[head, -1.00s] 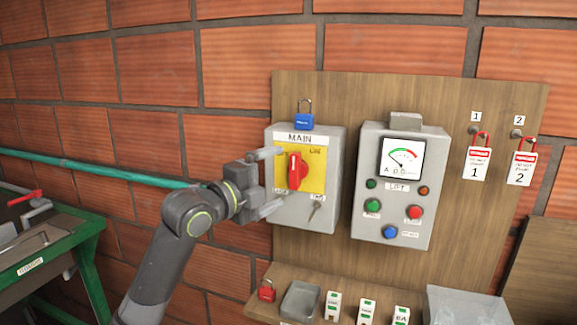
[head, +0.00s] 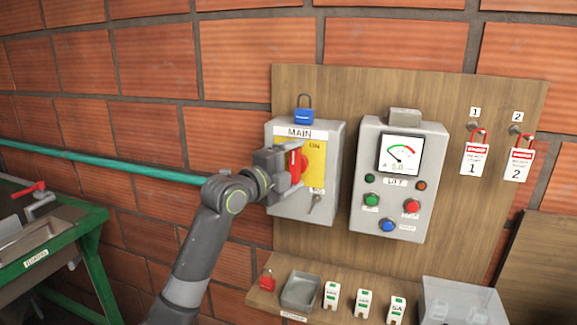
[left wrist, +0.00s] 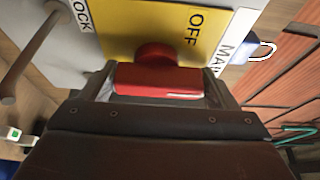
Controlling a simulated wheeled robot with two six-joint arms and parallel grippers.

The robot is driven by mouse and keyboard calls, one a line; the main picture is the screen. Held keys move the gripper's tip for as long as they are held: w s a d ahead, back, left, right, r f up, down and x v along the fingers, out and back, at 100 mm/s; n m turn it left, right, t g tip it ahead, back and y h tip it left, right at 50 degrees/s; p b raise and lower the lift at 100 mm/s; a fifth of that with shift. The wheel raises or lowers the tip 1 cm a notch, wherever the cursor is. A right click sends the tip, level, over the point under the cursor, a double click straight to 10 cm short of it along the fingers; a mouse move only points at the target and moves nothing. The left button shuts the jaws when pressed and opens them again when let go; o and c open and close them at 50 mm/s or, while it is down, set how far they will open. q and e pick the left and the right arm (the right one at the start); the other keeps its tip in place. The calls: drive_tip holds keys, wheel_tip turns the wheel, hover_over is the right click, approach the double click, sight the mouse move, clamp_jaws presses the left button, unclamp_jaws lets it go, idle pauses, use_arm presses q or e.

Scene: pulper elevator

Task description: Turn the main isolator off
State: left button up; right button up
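The main isolator is a grey box (head: 335,150) labelled MAIN, with a yellow plate (head: 317,172) and a red rotary handle (head: 305,158). ON is at the plate's upper right. The handle stands roughly upright. My left gripper (head: 295,167) is at the handle, one finger above and one below. In the left wrist view, the red handle (left wrist: 158,80) fills the gap between the fingers, which appear to touch its ends. The OFF label (left wrist: 195,28) shows beside it. The gripper hides the handle's left side in the head view. My right gripper is not in view.
The lift control box (head: 428,215) stands close on the right. A shelf (head: 262,298) with a red padlock (head: 266,282) and small tray (head: 300,291) is below.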

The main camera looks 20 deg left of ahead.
use_arm(q)
drive_tip(key=c, duration=0.6)
drive_tip(key=shift+o, duration=0.2)
